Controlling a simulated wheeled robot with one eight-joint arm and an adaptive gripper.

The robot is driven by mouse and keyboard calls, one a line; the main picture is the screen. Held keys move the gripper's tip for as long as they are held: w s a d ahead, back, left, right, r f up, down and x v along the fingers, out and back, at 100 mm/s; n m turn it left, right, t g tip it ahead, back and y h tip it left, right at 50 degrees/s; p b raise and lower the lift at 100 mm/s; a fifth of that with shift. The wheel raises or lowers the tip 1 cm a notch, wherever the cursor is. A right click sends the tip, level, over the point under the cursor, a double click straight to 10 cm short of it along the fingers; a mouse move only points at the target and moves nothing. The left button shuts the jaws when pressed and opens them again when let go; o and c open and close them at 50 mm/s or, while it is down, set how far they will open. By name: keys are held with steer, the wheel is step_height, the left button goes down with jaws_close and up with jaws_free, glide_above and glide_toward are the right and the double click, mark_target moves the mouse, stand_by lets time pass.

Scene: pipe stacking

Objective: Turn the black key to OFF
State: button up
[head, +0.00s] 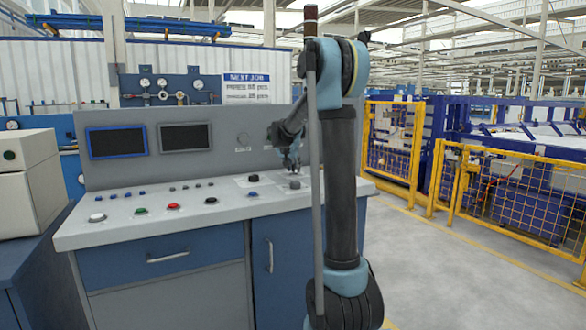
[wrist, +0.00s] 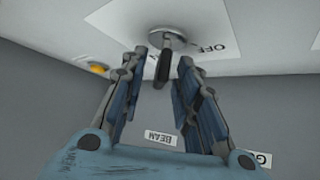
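In the wrist view, the black key (wrist: 163,68) sits on a round grey switch base (wrist: 168,36) on a white label plate. The word OFF (wrist: 213,47) is printed to the right of it. The key's flat handle points down in the picture, not toward the word OFF. My gripper (wrist: 164,62) is open, with one finger on each side of the key and visible gaps between. In the head view, my gripper (head: 291,162) is low over the right end of the console top (head: 225,205), and the key cannot be made out clearly there.
Several buttons, including a red one (head: 174,206) and a blue one (head: 253,193), stand on the console left of my gripper. The upright back panel with two screens (head: 185,137) rises behind. A yellow button (wrist: 97,68) shows in the wrist view.

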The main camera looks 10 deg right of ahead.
jaws_close()
steer(key=shift+n, duration=0.3)
steer(key=n+t+y, duration=0.1)
steer(key=n+y, duration=0.4)
steer(key=n, duration=0.1)
steer(key=shift+d, duration=0.1)
steer(key=n+y, duration=0.2)
steer(key=n+g+y, duration=0.1)
steer(key=n+y, duration=0.1)
steer(key=n, duration=0.1)
steer(key=shift+w+n+g, duration=0.1)
steer(key=shift+n+g, duration=0.2)
steer(key=n+g+y, duration=0.1)
steer(key=n, duration=0.1)
steer(key=n+g+y, duration=0.2)
steer(key=n, duration=0.1)
steer(key=shift+n, duration=0.3)
stand_by(0.3)
